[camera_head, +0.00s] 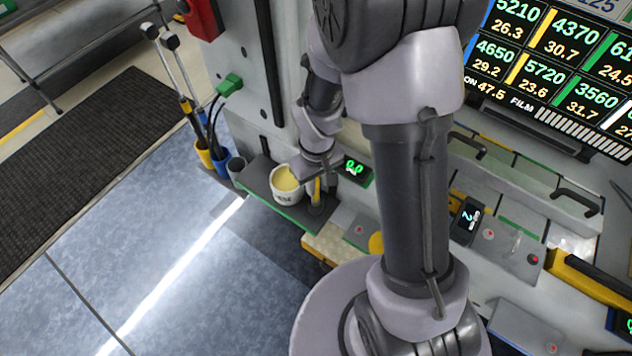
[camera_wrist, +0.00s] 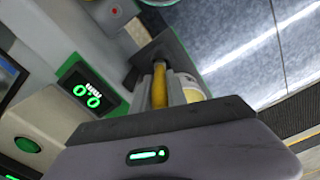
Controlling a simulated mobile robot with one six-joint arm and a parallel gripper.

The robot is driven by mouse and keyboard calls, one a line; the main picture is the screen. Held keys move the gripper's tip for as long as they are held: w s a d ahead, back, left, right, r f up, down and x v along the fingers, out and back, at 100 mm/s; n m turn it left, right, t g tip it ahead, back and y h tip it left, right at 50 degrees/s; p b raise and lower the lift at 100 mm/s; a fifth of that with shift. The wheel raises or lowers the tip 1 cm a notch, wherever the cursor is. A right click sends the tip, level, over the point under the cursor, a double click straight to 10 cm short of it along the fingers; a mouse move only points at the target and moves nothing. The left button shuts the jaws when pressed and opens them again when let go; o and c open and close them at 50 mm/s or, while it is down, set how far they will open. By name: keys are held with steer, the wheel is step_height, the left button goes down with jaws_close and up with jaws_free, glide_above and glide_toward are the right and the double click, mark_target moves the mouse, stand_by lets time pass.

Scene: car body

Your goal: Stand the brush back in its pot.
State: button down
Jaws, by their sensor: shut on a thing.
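My gripper (camera_head: 320,176) is shut on the brush, low over the small shelf at the bench's left end. The brush's yellow handle (camera_head: 317,190) points down between the fingers. In the wrist view the yellow handle (camera_wrist: 159,86) shows between the two grey fingers. The handle's lower end meets a small dark round holder (camera_head: 317,207), which looks like the pot. I cannot tell whether the brush is inside it or just above it. The bristles are hidden.
A white tub with yellow contents (camera_head: 287,187) stands close left of the gripper. A green-lit display (camera_head: 354,170) is just right. Yellow, blue and grey cups (camera_head: 221,162) with long tools hang farther left. The floor beyond the shelf is clear.

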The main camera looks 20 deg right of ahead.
steer(key=shift+f+b, duration=0.45)
steer(key=shift+f, duration=0.15)
steer(key=c, duration=1.3)
jaws_free()
steer(key=shift+r, duration=0.1)
steer(key=shift+o, duration=0.2)
step_height(320, 180, up, 17)
steer(key=p, duration=0.7)
steer(key=shift+s+r+p, duration=0.15)
steer(key=shift+r+p, duration=0.05)
steer(key=shift+p, duration=0.15)
step_height(320, 180, up, 17)
steer(key=p, duration=1.4)
steer(key=shift+p, duration=0.4)
steer(key=shift+d, duration=0.1)
